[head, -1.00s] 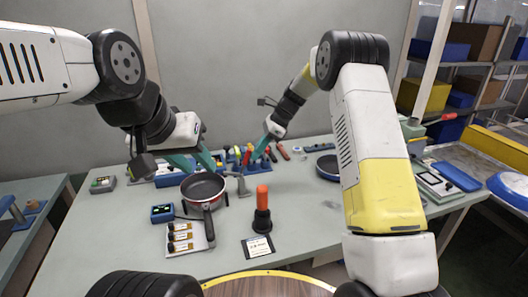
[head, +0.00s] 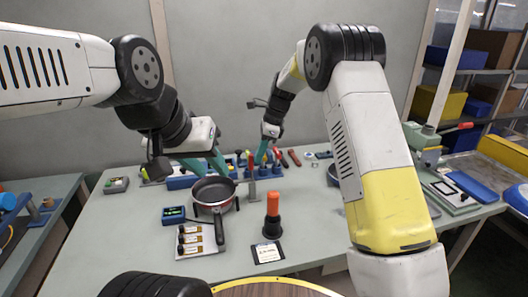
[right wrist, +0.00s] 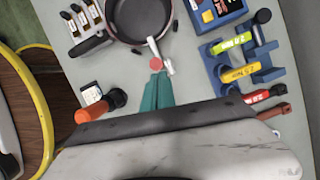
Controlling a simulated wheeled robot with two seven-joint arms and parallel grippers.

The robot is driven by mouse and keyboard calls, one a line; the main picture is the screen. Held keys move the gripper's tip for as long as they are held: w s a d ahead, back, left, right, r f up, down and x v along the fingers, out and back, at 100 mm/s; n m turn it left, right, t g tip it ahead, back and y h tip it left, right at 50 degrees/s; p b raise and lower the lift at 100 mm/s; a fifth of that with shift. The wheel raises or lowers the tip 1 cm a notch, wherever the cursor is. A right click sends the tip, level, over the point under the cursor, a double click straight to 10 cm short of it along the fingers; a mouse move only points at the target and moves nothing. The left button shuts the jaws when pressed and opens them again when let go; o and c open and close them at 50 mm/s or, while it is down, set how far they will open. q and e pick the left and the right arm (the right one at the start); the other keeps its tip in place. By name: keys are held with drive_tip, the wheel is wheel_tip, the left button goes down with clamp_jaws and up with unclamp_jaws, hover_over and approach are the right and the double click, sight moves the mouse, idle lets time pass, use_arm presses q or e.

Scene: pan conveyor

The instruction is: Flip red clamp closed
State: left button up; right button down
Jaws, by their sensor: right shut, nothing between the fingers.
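A small metal clamp with a round red tip (right wrist: 156,63) stands beside the pan's rim in the right wrist view. In the head view its grey body (head: 251,187) shows right of the pan; its red part is not clear there. The dark pan with a red outside (head: 214,191) sits on the table, handle toward me. My right gripper (head: 262,153) is shut and empty; its teal fingertips (right wrist: 157,80) look close to the clamp's red tip, but I cannot tell if they touch. My left gripper (head: 217,164) has its teal fingers apart at the pan's far side.
An orange-handled tool (head: 272,215) stands upright in front of the clamp. A tray of small bottles (head: 200,240) and a blue meter (head: 173,215) lie left of the pan handle. A blue holder with coloured-handled tools (right wrist: 240,60) stands near my right gripper.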

drive_tip(key=shift+s+a+r, duration=0.15)
drive_tip(key=shift+a, duration=0.25)
drive_tip(key=w+d+r, duration=0.1)
drive_tip(key=d+r, duration=0.6)
drive_tip(key=r, duration=0.2)
drive_tip(key=shift+r, duration=0.25)
drive_tip(key=shift+d, duration=0.1)
